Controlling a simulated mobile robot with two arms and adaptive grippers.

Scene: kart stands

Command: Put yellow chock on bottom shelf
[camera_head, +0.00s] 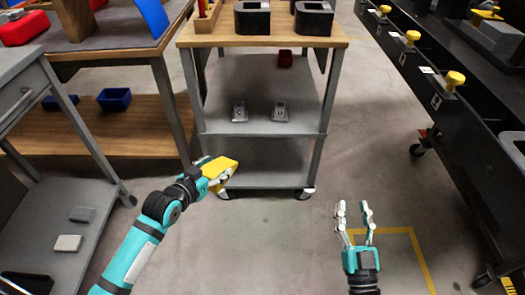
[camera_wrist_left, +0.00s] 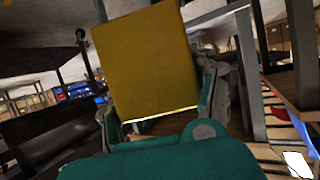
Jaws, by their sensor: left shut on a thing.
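The yellow chock (camera_head: 222,168) is held in my left gripper (camera_head: 212,176), just in front of the left edge of the cart's bottom shelf (camera_head: 265,175). In the left wrist view the chock (camera_wrist_left: 148,62) fills the middle, between the two fingers of the gripper (camera_wrist_left: 160,108). The bottom shelf is grey, and its visible part looks empty. I cannot tell whether the chock touches the shelf. My right gripper (camera_head: 355,222) is open and empty over the floor, right of the cart.
The cart's middle shelf (camera_head: 255,90) bears two small grey metal parts (camera_head: 239,111) and a red item (camera_head: 286,58). Its wooden top holds black blocks (camera_head: 252,18). A bench with a blue bin (camera_head: 114,99) stands left; a black rack with yellow knobs (camera_head: 455,80) stands right. Floor ahead is clear.

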